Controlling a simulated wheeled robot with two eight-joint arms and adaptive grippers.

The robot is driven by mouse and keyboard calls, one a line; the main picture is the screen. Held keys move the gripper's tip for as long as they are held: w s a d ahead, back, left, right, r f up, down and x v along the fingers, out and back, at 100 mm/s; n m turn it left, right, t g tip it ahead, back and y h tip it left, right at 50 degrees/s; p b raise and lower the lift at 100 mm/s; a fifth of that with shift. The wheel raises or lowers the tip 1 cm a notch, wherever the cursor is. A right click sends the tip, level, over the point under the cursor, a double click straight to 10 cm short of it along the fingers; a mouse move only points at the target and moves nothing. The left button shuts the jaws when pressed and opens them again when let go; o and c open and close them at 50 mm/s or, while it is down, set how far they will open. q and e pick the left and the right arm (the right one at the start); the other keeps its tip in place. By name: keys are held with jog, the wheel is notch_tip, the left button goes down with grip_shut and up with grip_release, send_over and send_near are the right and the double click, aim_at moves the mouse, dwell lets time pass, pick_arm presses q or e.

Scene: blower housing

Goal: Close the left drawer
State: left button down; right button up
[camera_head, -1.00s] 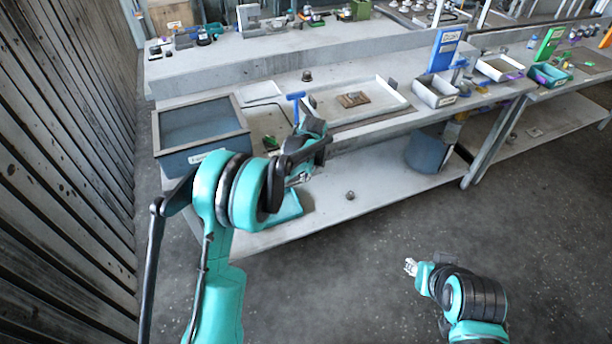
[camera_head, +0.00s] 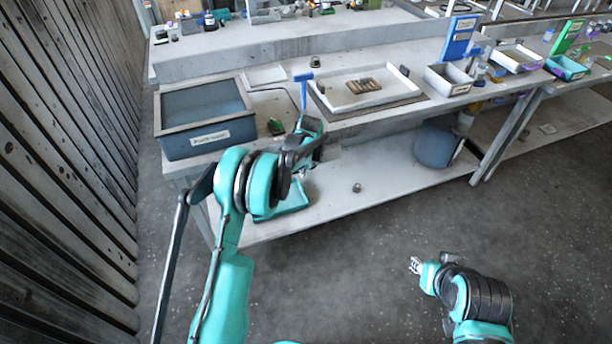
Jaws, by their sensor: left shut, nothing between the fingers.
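A dark blue-grey open-topped box (camera_head: 193,143) with a white label on its front is at the left end of the workbench. It is the only drawer-like thing at the left; I cannot tell how far it stands open. My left gripper (camera_head: 322,143) is at the bench's front edge, to the right of the box and clear of it. It is shut and empty, its fingertips partly hidden by the wrist. My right gripper (camera_head: 415,265) is low over the floor at the right, far from the box. It is too small to tell whether it is open.
A white tray (camera_head: 408,87) with a brown part inside lies on the bench. A blue T-shaped tool (camera_head: 303,78) shows behind my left wrist. A wooden wall (camera_head: 65,170) rises at the left.

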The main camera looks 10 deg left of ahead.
dwell(0.3)
pick_arm(q)
jog(key=shift+w+a+r+p, duration=0.1)
jog(key=shift+w+a+p, duration=0.05)
jog(key=shift+w+a, duration=0.4)
jog(key=shift+w+a+p, duration=0.15)
jog(key=shift+w+a, duration=0.15)
jog(key=shift+w, duration=0.35)
pick_arm(e)
jog(key=shift+r, duration=0.25)
